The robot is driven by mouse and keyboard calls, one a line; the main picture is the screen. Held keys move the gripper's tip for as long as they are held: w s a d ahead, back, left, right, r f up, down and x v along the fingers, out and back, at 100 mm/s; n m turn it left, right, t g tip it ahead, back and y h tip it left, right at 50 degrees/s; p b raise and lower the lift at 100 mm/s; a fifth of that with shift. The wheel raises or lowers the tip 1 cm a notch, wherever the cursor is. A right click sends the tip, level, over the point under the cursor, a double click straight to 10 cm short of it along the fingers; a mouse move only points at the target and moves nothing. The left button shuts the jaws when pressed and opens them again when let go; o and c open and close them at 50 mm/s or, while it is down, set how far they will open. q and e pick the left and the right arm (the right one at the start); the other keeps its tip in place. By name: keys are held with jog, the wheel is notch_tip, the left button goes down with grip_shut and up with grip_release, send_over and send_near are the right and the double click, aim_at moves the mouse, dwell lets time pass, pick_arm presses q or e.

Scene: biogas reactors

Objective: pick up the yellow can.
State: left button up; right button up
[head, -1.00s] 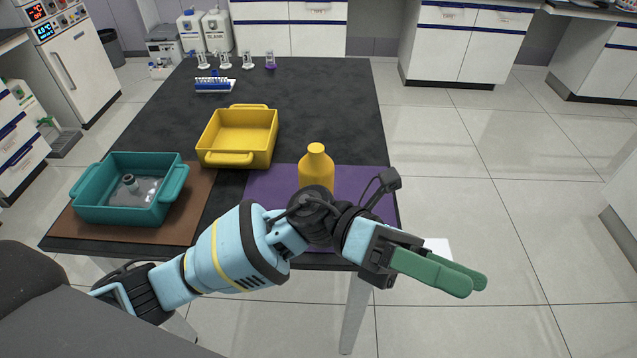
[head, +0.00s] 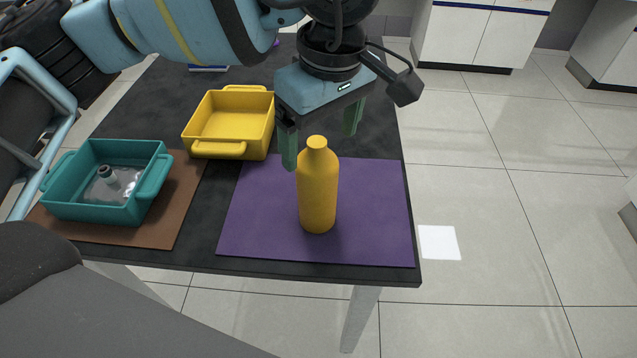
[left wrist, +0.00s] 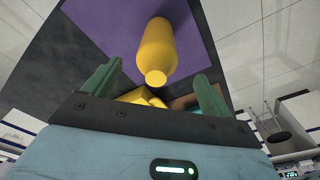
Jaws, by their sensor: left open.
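The yellow can (head: 318,190) is bottle-shaped with a narrow neck and cap. It stands upright on the purple mat (head: 380,220) near the table's front edge. My left gripper (head: 321,143) is open and empty, its green fingers pointing down above and behind the can's top in the head view. In the left wrist view the can (left wrist: 157,48) shows between and beyond the two fingers, with its cap toward the gripper (left wrist: 152,90). I see no contact between the fingers and the can. My right gripper is not in view.
A yellow tray (head: 228,148) stands behind and left of the can. A teal tray (head: 85,205) holding a clear flask (head: 112,182) stands on a brown mat (head: 180,205) at the left. The purple mat is otherwise clear. Open floor lies to the right.

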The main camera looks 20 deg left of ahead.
aim_at(317, 165)
pick_arm(q)
jog(key=shift+w+a+r+y, duration=0.3)
jog(key=shift+a+r, duration=0.1)
jog(key=shift+a, duration=0.05)
jog(key=shift+a+f, duration=0.1)
jog(key=shift+f, duration=1.2)
jog(key=shift+w+f, duration=0.1)
jog(key=shift+f, duration=2.55)
jog(key=c, duration=1.6)
jog(key=shift+r, duration=0.1)
